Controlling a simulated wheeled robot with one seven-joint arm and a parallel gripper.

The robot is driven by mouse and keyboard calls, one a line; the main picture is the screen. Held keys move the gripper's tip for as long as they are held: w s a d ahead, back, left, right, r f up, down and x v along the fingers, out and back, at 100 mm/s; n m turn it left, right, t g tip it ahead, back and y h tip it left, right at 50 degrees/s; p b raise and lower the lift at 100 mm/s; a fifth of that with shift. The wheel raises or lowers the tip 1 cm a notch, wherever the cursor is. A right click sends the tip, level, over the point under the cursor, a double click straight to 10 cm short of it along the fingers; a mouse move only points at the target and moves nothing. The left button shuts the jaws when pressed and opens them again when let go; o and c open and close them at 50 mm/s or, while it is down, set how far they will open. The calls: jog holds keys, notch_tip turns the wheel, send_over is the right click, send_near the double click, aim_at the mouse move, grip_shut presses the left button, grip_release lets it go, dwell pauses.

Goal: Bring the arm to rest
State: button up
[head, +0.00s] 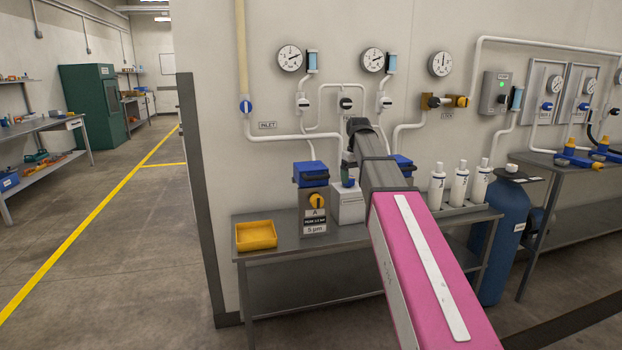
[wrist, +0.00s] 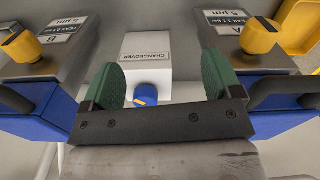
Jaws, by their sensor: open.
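My arm reaches from the lower right of the head view towards the wall bench. My gripper (head: 347,172) is in front of the wall, at the white changeover box (head: 348,207), and my arm partly covers it. In the wrist view my gripper (wrist: 162,80) is open, its two green fingertips apart with nothing held between them. The changeover box (wrist: 160,55) with its blue knob (wrist: 146,96) appears between the fingertips. The knob has a yellow mark. Whether a finger touches the knob I cannot tell.
Filter unit A (head: 314,200) and filter unit B (wrist: 255,40) flank the box, both with yellow knobs and blue tops. A yellow tray (head: 256,236) sits at the bench's left end. White bottles (head: 459,185) and a blue cylinder (head: 500,235) stand right. Floor at left is clear.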

jog(key=s+d+f+m, duration=0.1)
jog(key=s+f, duration=0.7)
jog(key=f, duration=0.4)
jog(key=s+d+f+m, duration=0.1)
jog(key=s+f+m, duration=0.1)
jog(key=s+f, duration=0.6)
jog(key=s+d+f+m, duration=0.1)
jog(key=s+f, duration=0.8)
jog(key=f, duration=0.7)
jog(key=shift+f+m, duration=0.3)
jog(key=shift+a, duration=0.15)
